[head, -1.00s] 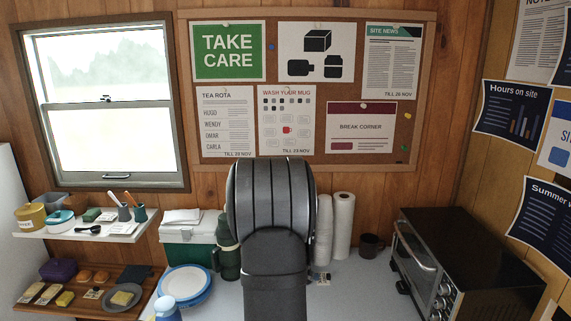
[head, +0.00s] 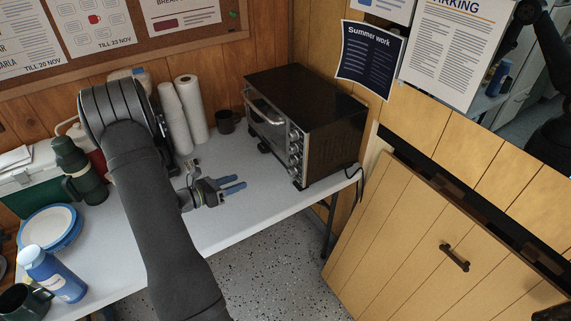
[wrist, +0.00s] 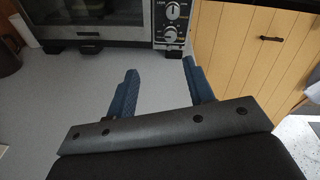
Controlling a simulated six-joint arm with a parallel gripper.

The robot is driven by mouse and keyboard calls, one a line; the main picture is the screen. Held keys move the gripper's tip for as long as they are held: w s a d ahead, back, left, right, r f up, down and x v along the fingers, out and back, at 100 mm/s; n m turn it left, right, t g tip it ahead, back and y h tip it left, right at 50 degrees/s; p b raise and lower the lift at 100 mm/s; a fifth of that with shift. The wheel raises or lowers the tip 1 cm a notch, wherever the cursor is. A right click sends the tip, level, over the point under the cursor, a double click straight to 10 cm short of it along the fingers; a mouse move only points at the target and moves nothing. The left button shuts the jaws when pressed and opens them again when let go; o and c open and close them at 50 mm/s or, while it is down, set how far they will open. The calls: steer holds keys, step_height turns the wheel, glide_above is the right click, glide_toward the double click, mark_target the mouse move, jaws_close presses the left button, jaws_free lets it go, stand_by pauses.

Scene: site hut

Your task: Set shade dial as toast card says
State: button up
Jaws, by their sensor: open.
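The toaster oven (head: 305,105) stands on the counter with a column of knobs (head: 295,148) on its front, right of the glass door. In the wrist view two knobs (wrist: 172,11) show, with a lower dial (wrist: 170,33) under the upper one; their markings are too small to read. My gripper (head: 239,183) is open and empty, in front of the oven and apart from the knobs. Its two blue fingers also show in the wrist view (wrist: 160,69), pointing toward the oven's front. I cannot make out a toast card in the current views.
A green flask (head: 78,168), blue-rimmed plates (head: 50,228) and a blue bottle (head: 55,275) are farther left. The counter (head: 250,203) before the oven is clear. A wooden door panel (head: 420,235) is at right.

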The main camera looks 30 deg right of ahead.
mark_target(290, 163)
steer(key=shift+m+g+h, duration=0.4)
steer(key=shift+h, duration=0.4)
steer(key=d, duration=0.6)
steer(key=s+d, duration=0.1)
steer(key=d, duration=1.1)
steer(key=shift+s+d+r, duration=0.15)
steer(key=shift+s, duration=0.2)
steer(key=c, duration=1)
